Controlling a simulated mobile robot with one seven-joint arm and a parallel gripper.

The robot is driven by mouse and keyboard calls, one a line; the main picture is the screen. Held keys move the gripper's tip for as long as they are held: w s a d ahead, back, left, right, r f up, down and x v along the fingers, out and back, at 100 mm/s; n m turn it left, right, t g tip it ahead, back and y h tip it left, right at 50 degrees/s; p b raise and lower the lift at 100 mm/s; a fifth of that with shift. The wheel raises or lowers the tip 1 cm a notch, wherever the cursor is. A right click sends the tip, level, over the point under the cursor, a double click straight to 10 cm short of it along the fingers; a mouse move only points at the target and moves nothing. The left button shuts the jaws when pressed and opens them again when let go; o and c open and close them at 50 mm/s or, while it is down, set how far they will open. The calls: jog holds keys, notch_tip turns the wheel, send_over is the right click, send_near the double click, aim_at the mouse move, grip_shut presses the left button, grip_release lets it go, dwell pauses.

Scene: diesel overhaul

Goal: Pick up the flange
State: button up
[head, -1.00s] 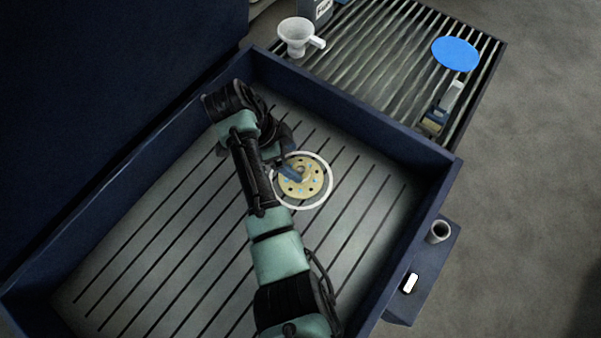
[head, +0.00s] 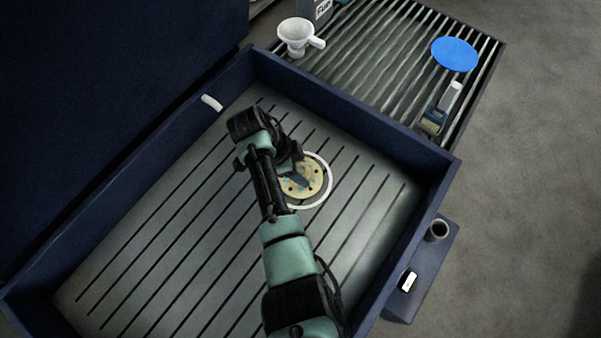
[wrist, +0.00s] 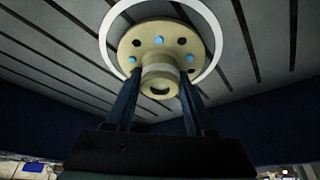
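The flange is a tan disc (head: 316,176) with a raised hub and several holes, some of them light blue. It lies inside a white ring (head: 331,184) on the slatted floor of the blue bin. In the wrist view the flange (wrist: 148,52) faces me, hub towards my gripper. My gripper (wrist: 159,85) is open, with one dark finger on each side of the hub. I cannot tell whether either finger touches it. In the head view my gripper (head: 300,181) and wrist hide the flange's left part.
The blue bin's walls (head: 354,112) surround the slatted floor (head: 170,220). A short white piece (head: 211,102) sits by the back-left wall. Beyond the bin, a ribbed rack holds a white funnel (head: 296,36), a blue disc (head: 454,54) and a brush-like tool (head: 437,112).

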grip_shut()
jog(key=shift+r, duration=0.2)
